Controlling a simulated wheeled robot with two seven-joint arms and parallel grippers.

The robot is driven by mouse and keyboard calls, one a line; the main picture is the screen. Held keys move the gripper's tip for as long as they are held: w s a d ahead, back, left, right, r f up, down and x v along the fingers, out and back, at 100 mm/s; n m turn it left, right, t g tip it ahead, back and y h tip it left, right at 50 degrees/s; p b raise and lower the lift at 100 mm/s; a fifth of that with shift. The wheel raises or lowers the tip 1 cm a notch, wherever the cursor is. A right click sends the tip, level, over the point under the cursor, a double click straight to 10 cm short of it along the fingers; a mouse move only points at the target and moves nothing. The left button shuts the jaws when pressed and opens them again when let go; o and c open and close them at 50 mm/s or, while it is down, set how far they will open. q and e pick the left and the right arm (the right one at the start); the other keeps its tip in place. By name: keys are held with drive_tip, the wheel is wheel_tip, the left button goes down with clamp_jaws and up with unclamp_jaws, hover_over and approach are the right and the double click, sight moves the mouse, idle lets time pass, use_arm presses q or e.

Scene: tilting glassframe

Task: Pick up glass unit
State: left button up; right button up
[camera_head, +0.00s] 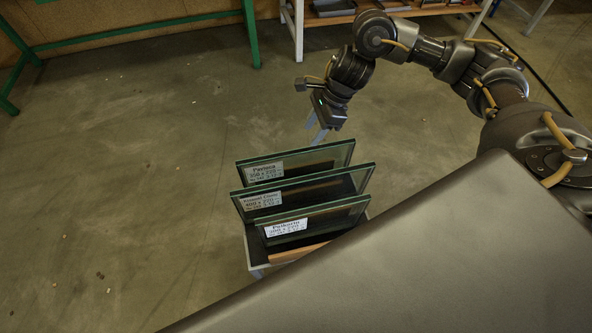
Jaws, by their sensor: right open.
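Three glass units stand upright, one behind another, each with a white label at its left. The back glass unit (330,158) and the middle glass unit (325,187) rise behind the smaller front glass unit (335,217). They stand in a rack (256,255) with a wooden strip at its front. My right gripper (318,134) is open and empty, pointing down just behind the top edge of the back glass unit. I cannot tell whether its fingers touch the glass. My left gripper is not in view.
A green-framed table (250,35) stands at the back left. A bench with white legs (299,30) holds trays at the back. The concrete floor (120,180) left of the rack is clear. My own body covers the lower right.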

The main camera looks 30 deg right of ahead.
sight(299, 151)
drive_tip(key=shift+x, duration=3.1)
drive_tip(key=x, duration=0.3)
drive_tip(key=shift+w+a+f, duration=0.1)
drive_tip(key=shift+a+f, duration=0.15)
drive_tip(key=shift+a, duration=0.05)
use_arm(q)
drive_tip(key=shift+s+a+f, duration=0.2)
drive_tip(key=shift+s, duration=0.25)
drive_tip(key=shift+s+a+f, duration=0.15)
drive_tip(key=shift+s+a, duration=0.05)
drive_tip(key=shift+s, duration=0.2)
use_arm(e)
drive_tip(key=shift+a+f, duration=0.15)
drive_tip(key=shift+f, duration=0.3)
clamp_jaws()
drive_tip(key=shift+w, duration=0.1)
use_arm(q)
drive_tip(key=shift+p, duration=0.3)
use_arm(e)
drive_tip(key=shift+w+r, duration=0.1)
drive_tip(key=shift+r, duration=0.05)
